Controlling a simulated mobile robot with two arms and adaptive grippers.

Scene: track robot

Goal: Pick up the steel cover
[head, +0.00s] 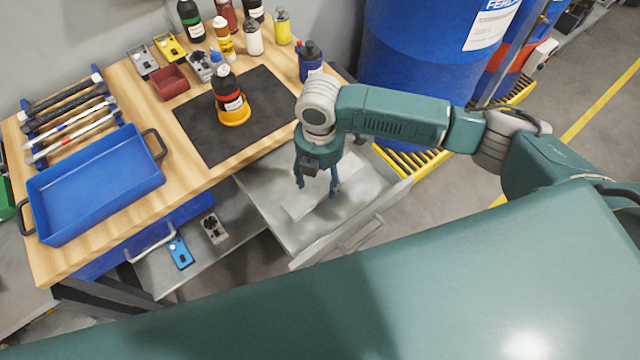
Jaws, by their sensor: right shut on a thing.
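The steel cover (299,209) appears as a flat, pale grey plate in the open drawer (290,236) below the workbench. Its outline blends into the grey drawer, so its full extent is hard to tell. My right gripper (316,190) points down into the drawer, with its two fingers at the plate. It is shut on the plate, with the fingers some way apart. I cannot tell whether the plate is clear of the drawer bottom. My left gripper is not in view.
The workbench (190,150) holds a blue tray (95,190), a dark mat (205,148) with a bottle in an orange ring, and several bottles at the back. Blue drums (415,60) stand behind my right arm.

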